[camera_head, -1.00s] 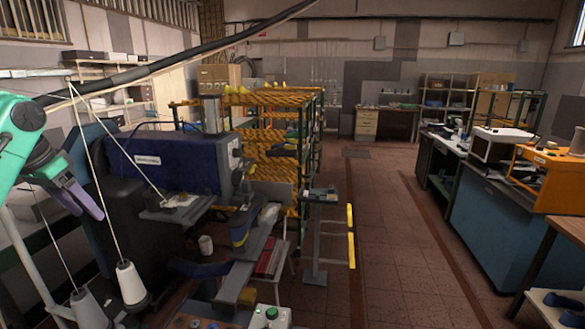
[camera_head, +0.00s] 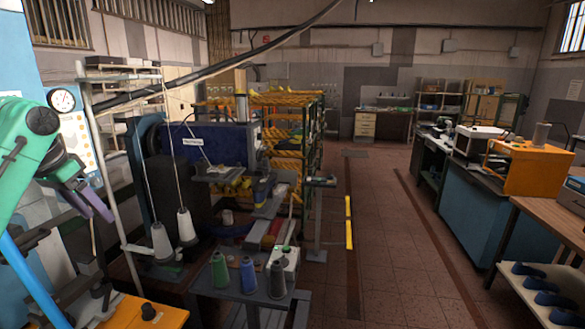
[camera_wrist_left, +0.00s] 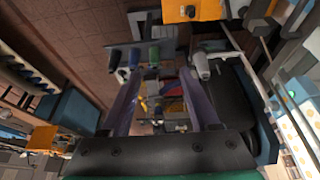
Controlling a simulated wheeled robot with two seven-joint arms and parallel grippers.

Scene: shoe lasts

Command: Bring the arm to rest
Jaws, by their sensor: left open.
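My left arm, green with a dark joint, comes in from the left edge of the head view. Its left gripper (camera_head: 101,217) hangs in free air at the left, pointing down, with purple fingers. In the left wrist view the two purple fingers (camera_wrist_left: 160,90) stand wide apart, and nothing is held between them. Spools and machine parts show beyond the fingers, apart from them. My right gripper is in neither view.
A blue sewing machine (camera_head: 195,147) stands right of the gripper. White thread cones (camera_head: 161,242) and a small table with green, blue and grey spools (camera_head: 248,275) stand nearer. An orange surface (camera_head: 150,312) lies below. The tiled aisle (camera_head: 375,220) is clear.

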